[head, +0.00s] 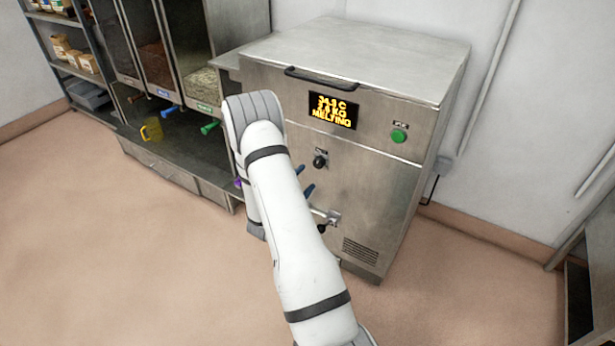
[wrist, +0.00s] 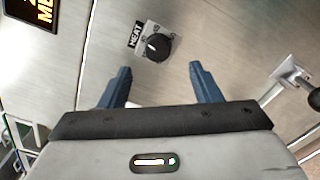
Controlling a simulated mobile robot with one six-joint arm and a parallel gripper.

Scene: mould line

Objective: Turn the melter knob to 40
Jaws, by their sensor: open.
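The melter (head: 385,165) is a steel cabinet with a hinged lid. Its black knob (head: 320,161) is on the front panel below the display (head: 333,111), which reads about 34 C, some KG and MELTING. In the wrist view the knob (wrist: 156,47) has a white pointer mark and a HEAT label (wrist: 136,35) beside it. My gripper (wrist: 158,85) is open and empty, its two blue fingers apart. The knob lies beyond the fingertips, between their lines, not touched. In the head view my gripper (head: 304,182) is partly hidden behind my arm, just below the knob.
A green button (head: 398,136) is at the panel's upper right. A metal spout with a dark handle (head: 328,217) sticks out below the knob, to the right of my gripper. Dispensers with coloured handles (head: 210,127) stand at the left. The floor in front is clear.

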